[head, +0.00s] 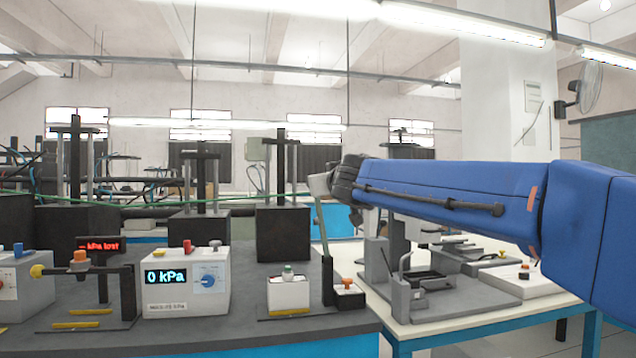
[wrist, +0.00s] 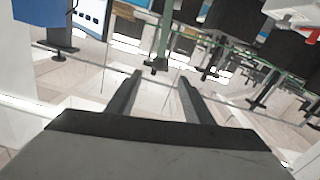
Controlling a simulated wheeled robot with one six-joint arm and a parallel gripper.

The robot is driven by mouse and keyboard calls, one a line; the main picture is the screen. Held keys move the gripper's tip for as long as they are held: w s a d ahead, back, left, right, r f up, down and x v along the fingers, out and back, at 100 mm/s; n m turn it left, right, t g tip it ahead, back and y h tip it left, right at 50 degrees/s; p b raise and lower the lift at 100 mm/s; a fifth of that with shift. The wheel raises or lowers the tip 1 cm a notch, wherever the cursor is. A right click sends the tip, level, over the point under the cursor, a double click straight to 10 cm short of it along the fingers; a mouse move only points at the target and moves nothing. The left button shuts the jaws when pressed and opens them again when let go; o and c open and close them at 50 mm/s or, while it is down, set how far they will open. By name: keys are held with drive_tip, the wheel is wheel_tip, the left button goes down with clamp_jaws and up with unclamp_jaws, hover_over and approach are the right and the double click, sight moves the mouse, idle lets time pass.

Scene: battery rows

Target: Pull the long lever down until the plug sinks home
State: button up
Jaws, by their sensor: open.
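My arm reaches in from the right in the head view and ends at a dark wrist. My gripper (wrist: 160,77) shows in the wrist view with its two dark fingers apart and nothing between them. A white block with a green-topped piece (head: 288,272) sits left of the post. A grey fixture (head: 410,300) with a dark-handled upright stands on the right bench. No plug is clearly identifiable.
A white box reading 0 kPa (head: 187,282) and a black frame with an orange cap (head: 80,258) stand on the left bench. Tall black blocks with posts (head: 283,233) stand behind. A small box with an orange button (head: 348,293) is beside the black post.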

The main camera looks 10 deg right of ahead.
drive_tip(key=w, duration=1.6)
drive_tip(key=shift+c, duration=0.4)
